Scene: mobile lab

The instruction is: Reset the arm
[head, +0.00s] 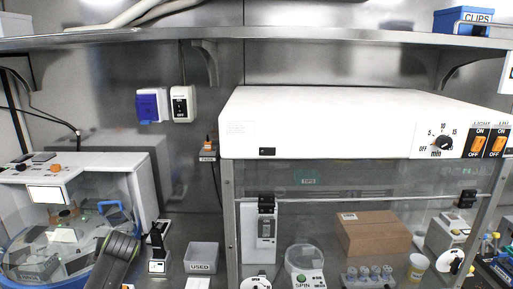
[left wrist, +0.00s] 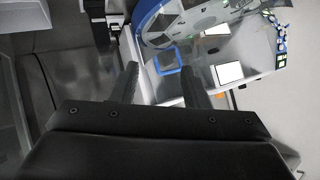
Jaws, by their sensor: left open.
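My left gripper (left wrist: 158,82) shows in the left wrist view with its two dark fingers apart and nothing between them. Behind the fingers is the clear-lidded machine with a blue rim (left wrist: 143,14) and a square blue handle (left wrist: 168,61). How far the fingers are from it I cannot tell. In the head view a dark part of my left arm (head: 117,260) rises from the bottom edge, in front of the right side of that machine (head: 142,192). My right arm and gripper are in neither view.
A white-topped glass cabinet (head: 330,115) fills the right, with a cardboard box (head: 372,234) and a tube rack (head: 368,280) inside. A grey USED bin (head: 201,257) and a small black-and-white device (head: 157,250) stand between machine and cabinet. A shelf (head: 300,32) crosses above.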

